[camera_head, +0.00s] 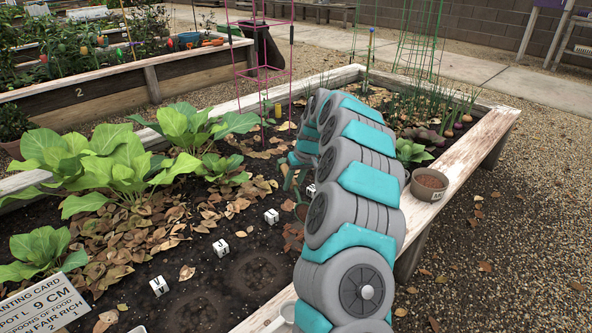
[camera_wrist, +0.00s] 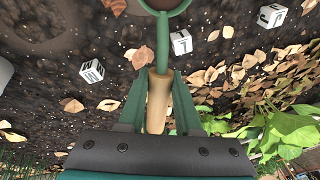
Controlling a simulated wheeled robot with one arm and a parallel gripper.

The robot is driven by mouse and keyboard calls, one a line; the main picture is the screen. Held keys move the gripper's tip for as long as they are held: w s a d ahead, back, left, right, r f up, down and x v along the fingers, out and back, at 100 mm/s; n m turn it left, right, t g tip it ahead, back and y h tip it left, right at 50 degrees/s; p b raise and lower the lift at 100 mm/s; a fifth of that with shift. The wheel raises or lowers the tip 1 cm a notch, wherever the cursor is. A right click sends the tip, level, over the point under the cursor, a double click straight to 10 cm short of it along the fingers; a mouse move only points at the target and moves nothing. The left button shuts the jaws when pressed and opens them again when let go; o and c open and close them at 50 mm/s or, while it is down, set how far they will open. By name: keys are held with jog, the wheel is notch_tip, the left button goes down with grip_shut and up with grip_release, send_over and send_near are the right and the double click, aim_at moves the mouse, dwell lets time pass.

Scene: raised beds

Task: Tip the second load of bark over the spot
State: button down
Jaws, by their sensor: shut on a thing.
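My gripper (camera_wrist: 157,100) is shut on the wooden handle of a green scoop (camera_wrist: 162,45). In the wrist view the scoop's round rim is cut off by the top edge, with a little brown showing inside. In the head view the gripper (camera_head: 297,172) is over the soil, partly hidden by my arm. The scoop's bowl (camera_head: 301,211) hangs low there; I cannot tell how full or tilted it is. A reddish-brown patch of bark (camera_head: 291,236) lies on the soil just below it. A round pot of bark (camera_head: 430,182) stands on the bed's right rim.
White lettered cubes (camera_head: 220,248) stand in a row on the soil, also in the wrist view (camera_wrist: 181,42). Leafy plants (camera_head: 130,165) and dry leaves fill the left. A planting card (camera_head: 45,300) is at lower left. A pink cage (camera_head: 262,75) stands behind.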

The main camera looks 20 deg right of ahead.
jog(key=shift+d, duration=0.45)
jog(key=shift+d+f+b, duration=0.1)
jog(key=shift+d+b, duration=0.05)
jog(key=shift+b, duration=0.2)
jog(key=s+t+b, duration=0.3)
jog(key=t+b, duration=0.1)
jog(key=b, duration=0.2)
notch_tip(320, 180, up, 3)
jog(key=n+t+b, duration=0.1)
jog(key=t+b, duration=0.5)
jog(key=b, duration=0.1)
send_over(308, 209)
jog(key=w, duration=0.2)
jog(key=shift+f, duration=0.2)
jog(key=shift+s+t, duration=0.5)
jog(key=shift+s, duration=0.2)
jog(key=shift+s+r+t, duration=0.25)
jog(key=shift+s+t, duration=0.05)
jog(key=shift+t, duration=0.1)
